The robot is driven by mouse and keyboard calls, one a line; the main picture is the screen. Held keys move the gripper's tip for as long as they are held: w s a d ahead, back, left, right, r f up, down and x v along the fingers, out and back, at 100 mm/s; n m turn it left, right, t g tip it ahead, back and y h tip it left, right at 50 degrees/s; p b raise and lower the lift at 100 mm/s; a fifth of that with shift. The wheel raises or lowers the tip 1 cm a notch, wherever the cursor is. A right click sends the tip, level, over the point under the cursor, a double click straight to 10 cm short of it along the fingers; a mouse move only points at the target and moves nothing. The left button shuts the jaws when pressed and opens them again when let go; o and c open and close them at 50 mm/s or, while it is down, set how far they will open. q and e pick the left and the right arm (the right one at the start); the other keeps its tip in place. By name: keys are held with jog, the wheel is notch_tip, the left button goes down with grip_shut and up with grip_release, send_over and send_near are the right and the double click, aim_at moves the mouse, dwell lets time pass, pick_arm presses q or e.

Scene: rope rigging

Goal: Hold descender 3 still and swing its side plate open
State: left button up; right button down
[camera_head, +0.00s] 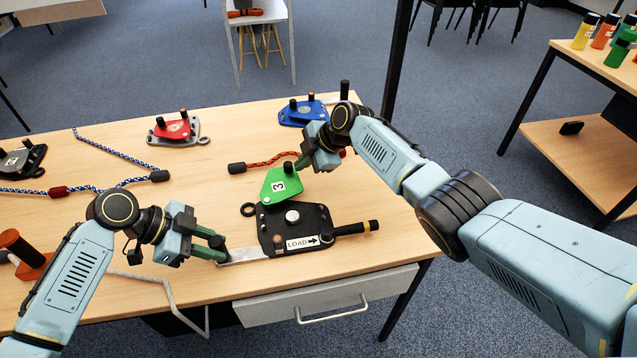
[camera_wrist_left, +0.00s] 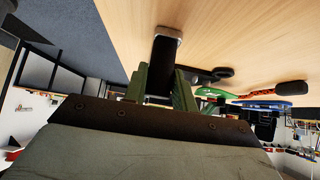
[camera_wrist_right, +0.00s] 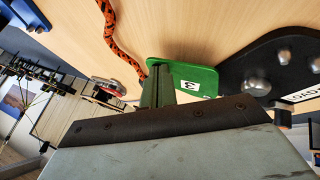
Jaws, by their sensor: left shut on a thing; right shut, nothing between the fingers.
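Descender 3 has a black back plate (camera_head: 268,228) with a LOAD label, lying on the wooden table. Its green side plate (camera_head: 277,188), marked 3, is swung out towards the back, leaving much of the back plate uncovered. A black handle (camera_head: 355,228) sticks out to the right. My left gripper (camera_head: 219,244) is shut on a dark post beside a pale metal strip (camera_head: 243,255) that reaches the descender's left side. The post also shows in the left wrist view (camera_wrist_left: 163,62). My right gripper (camera_head: 299,163) is shut and empty beside the green plate's black knob (camera_head: 288,168).
A red descender (camera_head: 172,129) and a blue descender (camera_head: 302,112) lie behind. An orange rope (camera_head: 270,161) runs close behind the green plate. Blue-white rope (camera_head: 120,154) and a dark descender (camera_head: 22,160) lie left.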

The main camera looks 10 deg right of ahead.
jog(key=shift+d, duration=0.1)
dwell(0.3)
jog(key=shift+s+d, duration=0.35)
jog(key=shift+d, duration=0.05)
jog(key=s+d, duration=0.2)
jog(key=shift+d+r, duration=0.1)
jog(key=shift+d, duration=0.2)
jog(key=d+r, duration=0.5)
jog(key=r, duration=0.2)
jog(key=shift+d+r, duration=0.3)
jog(key=shift+r, duration=0.1)
jog(key=shift+w, duration=0.1)
pick_arm(q)
jog(key=o, duration=0.9)
jog(key=shift+o, duration=0.2)
jog(key=p+v, duration=0.5)
jog(key=v, duration=0.4)
pick_arm(e)
jog(key=shift+r, duration=2.55)
